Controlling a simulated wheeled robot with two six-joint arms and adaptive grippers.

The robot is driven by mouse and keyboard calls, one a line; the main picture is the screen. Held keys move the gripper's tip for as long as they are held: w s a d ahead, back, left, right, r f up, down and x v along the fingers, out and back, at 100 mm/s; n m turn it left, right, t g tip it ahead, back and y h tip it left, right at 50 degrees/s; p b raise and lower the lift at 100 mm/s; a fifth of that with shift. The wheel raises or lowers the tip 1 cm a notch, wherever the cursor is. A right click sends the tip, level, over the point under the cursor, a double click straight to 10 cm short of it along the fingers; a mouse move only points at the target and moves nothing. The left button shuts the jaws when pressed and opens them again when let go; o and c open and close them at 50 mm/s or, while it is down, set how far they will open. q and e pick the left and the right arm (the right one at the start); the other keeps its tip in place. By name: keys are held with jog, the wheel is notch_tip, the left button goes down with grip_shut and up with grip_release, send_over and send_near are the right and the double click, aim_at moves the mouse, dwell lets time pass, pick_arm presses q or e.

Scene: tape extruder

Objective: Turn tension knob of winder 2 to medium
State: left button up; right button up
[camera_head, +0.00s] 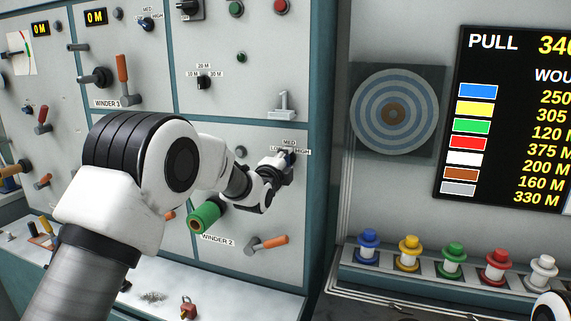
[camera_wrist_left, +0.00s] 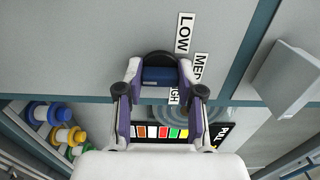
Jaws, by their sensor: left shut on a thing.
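The tension knob of winder 2 is dark blue on a black round base and shows between my fingers in the left wrist view (camera_wrist_left: 160,75). Its LOW, MED and HIGH labels (camera_wrist_left: 195,65) lie beside it; HIGH is partly covered by my finger. My left gripper (camera_wrist_left: 160,80) is shut on the knob, one finger on each side. In the head view my left gripper (camera_head: 282,168) is at the panel just below the MED label (camera_head: 289,143) and hides most of the knob. Which label the knob points to I cannot tell. My right gripper is not in view.
A green roll (camera_head: 204,217) sits on winder 2, left of my wrist, with an orange lever (camera_head: 268,243) below. A grey bracket (camera_head: 283,106) juts out above the knob. Several coloured spools (camera_head: 455,254) stand on a shelf at the right, under a display board (camera_head: 515,120).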

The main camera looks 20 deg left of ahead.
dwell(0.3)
pick_arm(q)
jog(key=o, duration=1.2)
jog(key=shift+c, duration=0.2)
jog(key=s, duration=1.2)
jog(key=shift+a, duration=0.15)
jog(key=shift+f, duration=0.1)
